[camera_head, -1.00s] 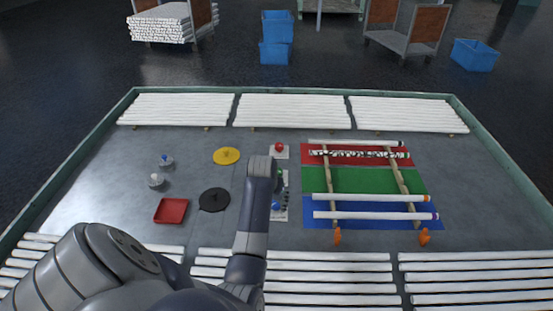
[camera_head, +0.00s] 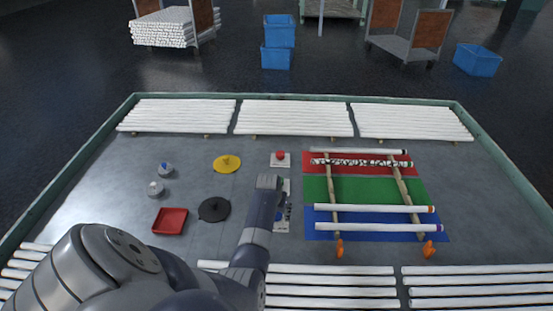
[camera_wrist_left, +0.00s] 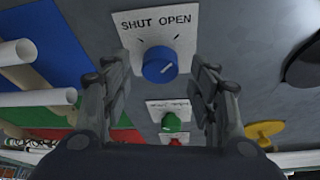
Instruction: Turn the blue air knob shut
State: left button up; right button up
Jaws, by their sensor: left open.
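The blue air knob (camera_wrist_left: 160,65) sits on a white plate (camera_wrist_left: 150,28) marked SHUT on the left and OPEN on the right in the left wrist view. A pale line on its face tilts up and right, toward the OPEN side. My left gripper (camera_wrist_left: 158,72) is open, with one finger on each side of the knob in that view. Gaps show between the fingers and the knob, and how far along its depth they reach is unclear. In the head view my left arm (camera_head: 258,230) hides part of the knob panel, and the gripper's fingertips are not clear. My right gripper is not in view.
A green knob (camera_wrist_left: 171,122) and a red knob (camera_head: 280,155) stand in line beyond the blue one. A black disc (camera_head: 214,210) and yellow disc (camera_head: 227,163) lie left. White tubes (camera_head: 375,209) rest on rails over coloured mats at the right.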

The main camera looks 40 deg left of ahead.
pick_arm(q)
jog(key=shift+w+a+f, duration=0.1)
jog(key=shift+w+f, duration=0.1)
jog(key=shift+f, duration=0.35)
jog(key=c, duration=1.1)
jog(key=shift+o, duration=0.2)
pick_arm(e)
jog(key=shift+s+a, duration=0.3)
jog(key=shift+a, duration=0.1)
